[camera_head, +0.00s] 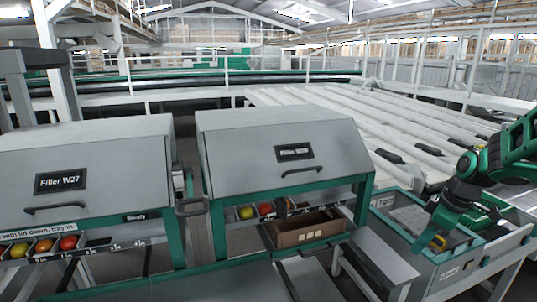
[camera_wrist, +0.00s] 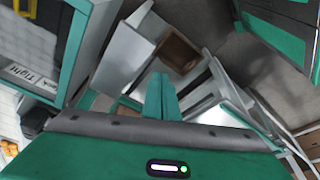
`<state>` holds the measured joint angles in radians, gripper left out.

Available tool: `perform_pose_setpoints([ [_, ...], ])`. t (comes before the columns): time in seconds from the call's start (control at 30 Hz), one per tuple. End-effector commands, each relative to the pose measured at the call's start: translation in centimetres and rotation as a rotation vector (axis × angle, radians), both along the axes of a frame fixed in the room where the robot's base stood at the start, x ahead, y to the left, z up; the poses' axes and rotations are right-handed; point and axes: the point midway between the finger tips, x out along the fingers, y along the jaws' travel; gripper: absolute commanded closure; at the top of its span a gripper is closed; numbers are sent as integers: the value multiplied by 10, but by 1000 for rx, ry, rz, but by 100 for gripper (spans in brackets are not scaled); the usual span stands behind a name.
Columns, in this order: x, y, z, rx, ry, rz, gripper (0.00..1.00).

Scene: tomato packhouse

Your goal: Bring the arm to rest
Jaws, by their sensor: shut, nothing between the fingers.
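My arm comes in from the right edge of the head view, green and black, bent downward. My gripper (camera_head: 437,243) hangs over the near side of a grey bench with trays (camera_head: 452,268) at the right. In the wrist view the two green fingers of my gripper (camera_wrist: 162,98) are together, with nothing held between them. The fingertips look clear of any surface, though the exact gap to the bench is hard to tell.
Two grey hooded fillers, one marked Filler W27 (camera_head: 90,165), the other beside it (camera_head: 280,150), stand left and centre. Tomatoes show beneath the hoods. An open cardboard box (camera_head: 291,239) sits under the right hood. Pale conveyor lanes (camera_head: 350,125) run behind.

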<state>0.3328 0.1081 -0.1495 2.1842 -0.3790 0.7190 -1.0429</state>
Motion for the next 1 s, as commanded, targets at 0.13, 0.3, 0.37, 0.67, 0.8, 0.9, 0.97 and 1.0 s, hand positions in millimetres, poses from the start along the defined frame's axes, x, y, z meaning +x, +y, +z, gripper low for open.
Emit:
perform_pose_setpoints([
  [0.13,-56,-3,21,-20,79,-272,100],
  [0.3,-123,-6,35,-32,161,-600,100],
  [0.37,-147,-5,38,-34,186,-716,100],
  [0.67,-249,-1,40,-28,280,-1228,100],
  [0.8,-271,0,39,-25,300,-1345,100],
  [0.9,-276,0,38,-24,305,-1376,100],
  [0.97,-277,0,38,-24,307,-1381,100],
  [1.0,-277,0,38,-24,307,-1381,100],
])
